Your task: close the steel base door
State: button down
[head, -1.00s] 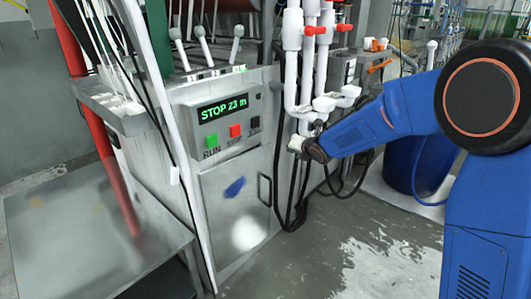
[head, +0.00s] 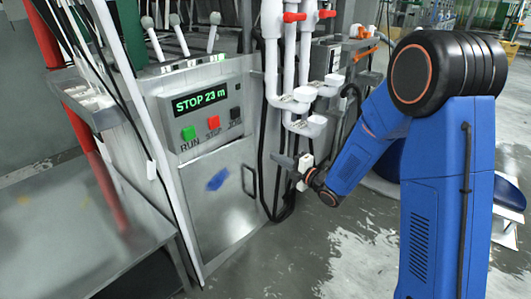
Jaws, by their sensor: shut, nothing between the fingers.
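The steel base door (head: 222,218) is a grey metal panel low on the machine's front, with a blue smear on it. Its dark bar handle (head: 249,181) is on the right edge. The door looks nearly flush with the frame; I cannot tell whether a small gap remains. My gripper (head: 278,160) is shut and empty. It points left, to the right of the handle, and looks apart from the door, with dark hoses close to it in the picture.
Above the door is a control panel (head: 205,112) reading STOP 23 m, with green, red and black buttons. White pipes (head: 290,60) with red valves and black hoses (head: 268,195) stand right of the door. A steel table (head: 80,235) is at left. The wet floor (head: 300,255) in front is clear.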

aim_at(249, 140)
jog(key=x, duration=1.3)
jog(key=shift+w, duration=0.1)
jog(key=x, duration=0.3)
jog(key=shift+w+a, duration=0.15)
jog(key=shift+w, duration=0.05)
jog(key=shift+w+r, duration=0.2)
jog(key=shift+w, duration=0.05)
